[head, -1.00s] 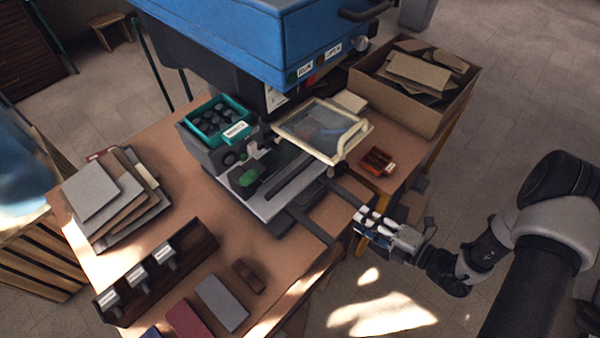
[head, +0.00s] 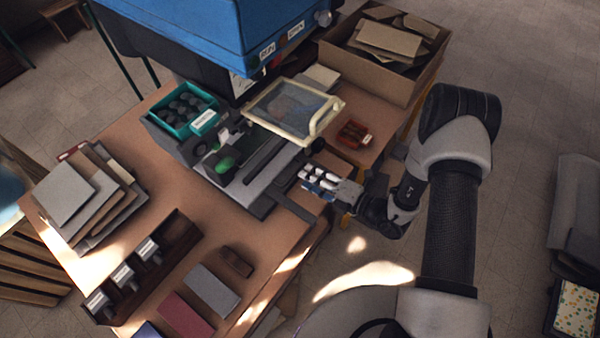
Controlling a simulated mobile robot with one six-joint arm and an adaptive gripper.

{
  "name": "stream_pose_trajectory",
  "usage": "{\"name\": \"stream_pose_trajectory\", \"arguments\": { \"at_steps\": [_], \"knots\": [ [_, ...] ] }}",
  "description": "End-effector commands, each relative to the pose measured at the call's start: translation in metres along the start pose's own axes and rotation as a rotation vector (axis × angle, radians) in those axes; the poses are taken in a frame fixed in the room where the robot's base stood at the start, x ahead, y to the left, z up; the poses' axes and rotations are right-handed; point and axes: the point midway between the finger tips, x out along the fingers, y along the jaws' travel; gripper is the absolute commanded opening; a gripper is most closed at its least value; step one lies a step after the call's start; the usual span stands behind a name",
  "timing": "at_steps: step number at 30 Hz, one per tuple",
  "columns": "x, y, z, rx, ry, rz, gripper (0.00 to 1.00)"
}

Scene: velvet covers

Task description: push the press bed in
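The press is a large blue machine (head: 200,35) on the wooden bench. Dark rails (head: 292,205) stick out from the bed toward the bench's front edge. A cream-framed clear guard (head: 332,115) hangs over the right part of the bed. My gripper (head: 312,180) is just right of the bed's front end, close to the rails; I cannot tell whether it touches. Its fingers are small and seen from above, so their opening is unclear.
A teal bin (head: 170,122) stands left of the bed. A small red tray (head: 354,134) and a cardboard box of scraps (head: 335,58) are on the right. Stacked boards (head: 68,195), a dark stamp rack (head: 165,262) and coloured slabs (head: 213,290) cover the front left.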

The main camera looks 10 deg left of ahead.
Motion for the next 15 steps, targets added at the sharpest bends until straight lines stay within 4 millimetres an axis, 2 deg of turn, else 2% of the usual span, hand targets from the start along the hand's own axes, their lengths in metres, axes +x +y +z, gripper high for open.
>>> {"name": "stream_pose_trajectory", "arguments": {
  "at_steps": [1, 6, 15],
  "knots": [
    [0.011, -0.001, -0.001, -0.004, 0.004, 0.001, 0.30],
    [0.034, -0.001, 0.000, -0.003, 0.002, 0.001, 0.30],
    [0.046, 0.000, 0.000, 0.000, -0.001, 0.001, 0.30]
  ]
}}
